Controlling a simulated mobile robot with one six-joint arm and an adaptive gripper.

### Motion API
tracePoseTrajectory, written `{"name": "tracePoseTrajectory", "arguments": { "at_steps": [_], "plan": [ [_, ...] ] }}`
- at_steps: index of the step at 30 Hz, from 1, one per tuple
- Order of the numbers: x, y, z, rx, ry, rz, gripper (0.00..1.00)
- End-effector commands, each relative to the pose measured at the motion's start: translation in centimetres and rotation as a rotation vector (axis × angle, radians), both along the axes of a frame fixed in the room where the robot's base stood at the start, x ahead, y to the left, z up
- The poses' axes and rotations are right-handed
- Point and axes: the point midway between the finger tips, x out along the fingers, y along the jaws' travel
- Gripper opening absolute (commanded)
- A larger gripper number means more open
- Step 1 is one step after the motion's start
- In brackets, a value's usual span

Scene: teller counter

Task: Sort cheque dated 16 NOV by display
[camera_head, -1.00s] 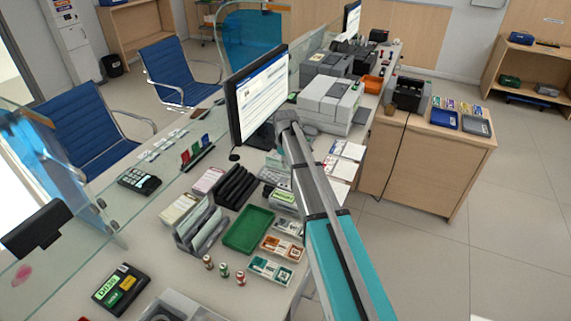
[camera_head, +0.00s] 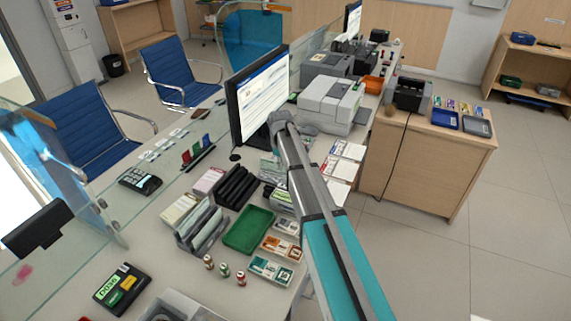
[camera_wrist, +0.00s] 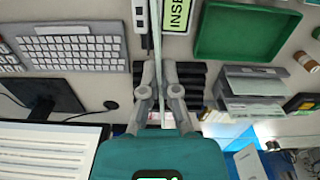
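In the wrist view my gripper (camera_wrist: 159,72) has its two fingers close together on a thin pale sheet (camera_wrist: 157,40), seen edge-on. It looks like a cheque, but no date can be read. The sheet stands on edge between the fingers, near a device with a green INSERT display (camera_wrist: 178,14). The black slotted rack (camera_wrist: 194,78) lies beside and below the fingers; it also shows in the head view (camera_head: 236,186).
A green tray (camera_head: 249,230), a grey file rack (camera_head: 200,232) and small stamp bottles (camera_head: 225,270) crowd the near counter. A keyboard (camera_wrist: 75,47) lies beside the gripper. Paper forms (camera_head: 345,150) lie right of my arm. A glass screen edges the counter.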

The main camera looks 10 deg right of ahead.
Motion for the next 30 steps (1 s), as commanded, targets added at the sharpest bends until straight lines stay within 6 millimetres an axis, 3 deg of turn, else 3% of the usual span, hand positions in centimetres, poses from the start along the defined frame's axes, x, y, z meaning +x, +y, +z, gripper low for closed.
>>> {"name": "tracePoseTrajectory", "arguments": {
  "at_steps": [14, 30],
  "plan": [
    [-3.1, 12.0, -1.6, 0.0, 0.0, 0.542, 0.0],
    [-9.3, 25.5, -3.3, 0.0, 0.0, 1.234, 0.0]
  ]
}}
